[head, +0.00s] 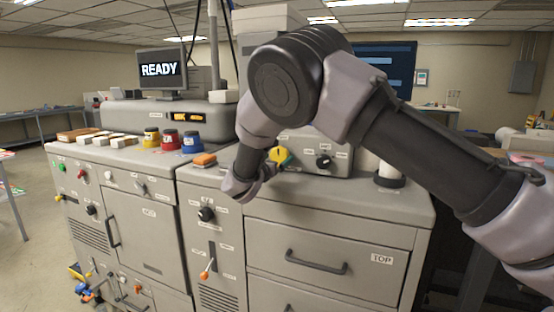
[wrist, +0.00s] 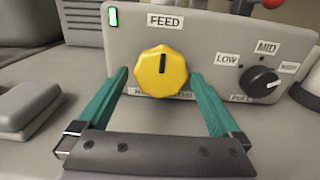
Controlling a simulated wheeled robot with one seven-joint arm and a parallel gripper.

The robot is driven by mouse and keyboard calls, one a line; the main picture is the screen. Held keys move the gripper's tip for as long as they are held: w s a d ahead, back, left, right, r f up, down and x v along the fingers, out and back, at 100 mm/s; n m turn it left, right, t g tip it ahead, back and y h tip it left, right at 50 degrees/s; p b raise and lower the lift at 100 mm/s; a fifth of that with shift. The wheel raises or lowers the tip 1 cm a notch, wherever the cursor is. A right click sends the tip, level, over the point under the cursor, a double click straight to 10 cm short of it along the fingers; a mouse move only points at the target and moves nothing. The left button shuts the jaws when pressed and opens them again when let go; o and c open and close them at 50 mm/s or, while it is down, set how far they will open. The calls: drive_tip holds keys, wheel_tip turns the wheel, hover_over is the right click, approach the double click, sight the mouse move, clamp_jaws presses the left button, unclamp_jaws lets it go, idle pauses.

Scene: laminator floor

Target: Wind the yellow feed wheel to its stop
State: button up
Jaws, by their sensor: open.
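The yellow feed wheel (wrist: 160,72) sits on the front of a grey panel under a FEED label in the wrist view. It is a scalloped knob with a dark pointer mark standing upright. My gripper (wrist: 161,88) is open, with one green finger on each side of the wheel. Gaps show between the fingers and the wheel, and I cannot tell how far the tips are from the panel. In the head view part of the yellow wheel (head: 279,155) shows beside my arm. My fingers are hidden there by my own wrist. Lettering below the wheel is partly covered.
Right of the wheel is a black selector knob (wrist: 262,83) with LOW and MID labels. A green lamp (wrist: 113,17) is at the panel's upper left. A white cylinder (head: 389,175) stands right.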

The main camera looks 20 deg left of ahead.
drive_tip(key=shift+w+d, duration=0.1)
drive_tip(key=shift+w, duration=0.4)
drive_tip(key=shift+c, duration=0.3)
drive_tip(key=c, duration=1.1)
